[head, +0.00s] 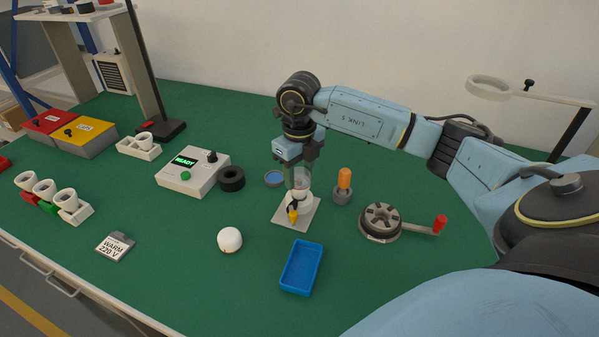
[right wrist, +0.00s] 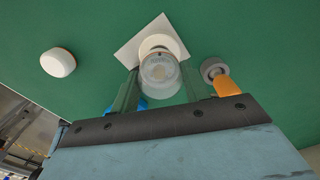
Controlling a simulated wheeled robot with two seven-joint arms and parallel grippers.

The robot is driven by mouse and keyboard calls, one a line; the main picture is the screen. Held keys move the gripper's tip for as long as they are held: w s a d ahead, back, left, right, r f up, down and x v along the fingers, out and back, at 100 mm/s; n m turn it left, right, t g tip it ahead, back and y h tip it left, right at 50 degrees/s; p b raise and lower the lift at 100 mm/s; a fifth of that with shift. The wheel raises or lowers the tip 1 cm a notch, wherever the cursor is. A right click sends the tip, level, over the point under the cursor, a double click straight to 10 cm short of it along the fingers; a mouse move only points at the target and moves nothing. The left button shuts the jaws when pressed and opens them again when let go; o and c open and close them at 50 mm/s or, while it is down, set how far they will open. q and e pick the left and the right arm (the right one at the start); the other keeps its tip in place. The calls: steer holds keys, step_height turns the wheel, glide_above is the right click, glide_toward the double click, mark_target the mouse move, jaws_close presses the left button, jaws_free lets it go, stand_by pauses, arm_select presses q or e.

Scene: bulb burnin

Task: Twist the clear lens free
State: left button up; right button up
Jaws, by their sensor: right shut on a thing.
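The clear lens (head: 300,178) is a see-through cylinder standing upright on a small fixture with a white square base plate (head: 308,214) and a yellow part at its front. My right gripper (head: 298,166) comes down on it from above and is shut on it. In the right wrist view the round lens (right wrist: 161,78) sits between my two fingers (right wrist: 160,88), over the white plate (right wrist: 172,28). The lens appears in line with the fixture; I cannot tell whether it is loose. My left gripper is not in view.
An orange-handled tool in a grey holder (head: 342,194) stands close right of the fixture. A crank wheel (head: 380,223) is further right. A blue tray (head: 302,267) and a white dome (head: 229,239) lie in front. A tester box (head: 192,173) and black ring (head: 231,178) are left.

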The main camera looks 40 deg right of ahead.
steer(key=shift+f+n, duration=0.1)
steer(key=shift+n, duration=0.3)
steer(key=shift+a+n, duration=0.1)
steer(key=shift+n, duration=1.4)
steer(key=o, duration=1)
